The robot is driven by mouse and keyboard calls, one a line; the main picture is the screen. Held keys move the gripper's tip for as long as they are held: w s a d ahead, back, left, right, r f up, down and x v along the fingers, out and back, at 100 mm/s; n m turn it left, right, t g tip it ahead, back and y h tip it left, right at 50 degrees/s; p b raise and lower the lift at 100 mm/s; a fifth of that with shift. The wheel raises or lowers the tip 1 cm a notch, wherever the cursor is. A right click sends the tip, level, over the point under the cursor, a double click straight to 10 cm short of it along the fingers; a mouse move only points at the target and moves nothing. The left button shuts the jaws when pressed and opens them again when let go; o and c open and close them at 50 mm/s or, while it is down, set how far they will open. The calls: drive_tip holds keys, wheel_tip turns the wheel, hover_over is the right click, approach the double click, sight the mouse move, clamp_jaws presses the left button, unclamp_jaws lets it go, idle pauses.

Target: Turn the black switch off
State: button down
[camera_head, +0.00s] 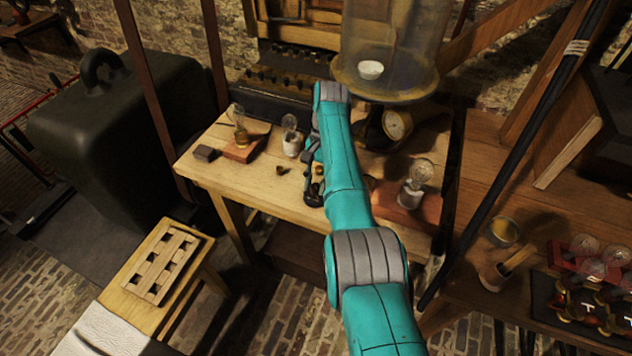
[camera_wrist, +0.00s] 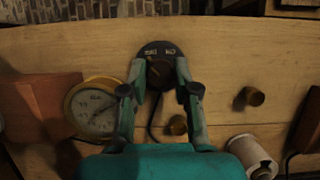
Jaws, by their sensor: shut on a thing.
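The black switch (camera_wrist: 158,50) is a round dark base with small light markings, too small to read, on the wooden table. Its dark knob (camera_wrist: 160,73) sits between the two fingers of my gripper (camera_wrist: 161,75) in the wrist view. The gripper is shut on the knob, with a finger on each side. In the head view my gripper (camera_head: 314,182) is low over the table, and my arm partly hides it. The switch is mostly hidden there, and I cannot tell which way the knob points.
A round brass gauge (camera_wrist: 92,107) is just left of the fingers in the wrist view.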

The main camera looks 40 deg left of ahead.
drive_tip(key=c, duration=0.9)
unclamp_jaws()
drive_tip(key=shift+o, duration=0.2)
drive_tip(key=v, duration=0.7)
drive_tip(key=shift+r, duration=0.2)
drive_tip(key=shift+w, duration=0.1)
